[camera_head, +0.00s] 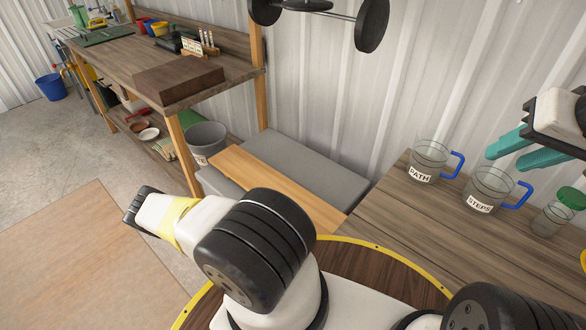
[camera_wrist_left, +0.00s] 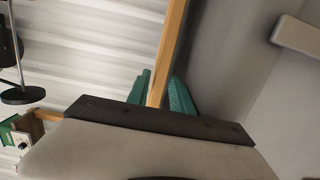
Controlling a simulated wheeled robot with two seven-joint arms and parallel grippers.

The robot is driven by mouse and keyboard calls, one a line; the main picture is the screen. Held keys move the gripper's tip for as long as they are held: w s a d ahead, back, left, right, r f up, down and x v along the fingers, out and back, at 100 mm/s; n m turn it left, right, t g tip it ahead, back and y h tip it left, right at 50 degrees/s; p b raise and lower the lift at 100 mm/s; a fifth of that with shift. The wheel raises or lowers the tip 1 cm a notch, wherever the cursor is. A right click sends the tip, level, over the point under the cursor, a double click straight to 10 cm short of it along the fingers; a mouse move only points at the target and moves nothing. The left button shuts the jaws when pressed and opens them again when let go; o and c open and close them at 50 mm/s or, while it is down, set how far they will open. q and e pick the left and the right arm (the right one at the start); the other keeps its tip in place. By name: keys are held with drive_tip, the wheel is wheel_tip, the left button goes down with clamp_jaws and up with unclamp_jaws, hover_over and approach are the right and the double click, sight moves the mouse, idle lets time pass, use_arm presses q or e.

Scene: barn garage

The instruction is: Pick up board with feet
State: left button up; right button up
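The thick dark brown board (camera_head: 178,80) lies flat on the workbench top near its front right corner; I cannot make out its feet. My left arm reaches in from below, but its gripper does not show in the head view. In the left wrist view my left gripper (camera_wrist_left: 162,90) has its green fingers apart. A strip of light wood shows in the gap; it seems to lie beyond the fingers. The board is not recognisable in that view. My right gripper (camera_head: 527,148) is open and empty above the right table, far from the board.
The workbench (camera_head: 100,52) has posts and a lower shelf. A grey bucket (camera_head: 205,141) and a wooden plank (camera_head: 265,180) are right of it. Jars marked PATH (camera_head: 426,165) and STEPS (camera_head: 487,190) stand on the right table. A barbell (camera_head: 325,12) hangs on the wall.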

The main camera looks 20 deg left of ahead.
use_arm(q)
drive_tip(key=shift+w+d, duration=0.1)
drive_tip(key=shift+w, duration=0.05)
clamp_jaws()
idle(1.2)
drive_tip(key=shift+r, duration=0.1)
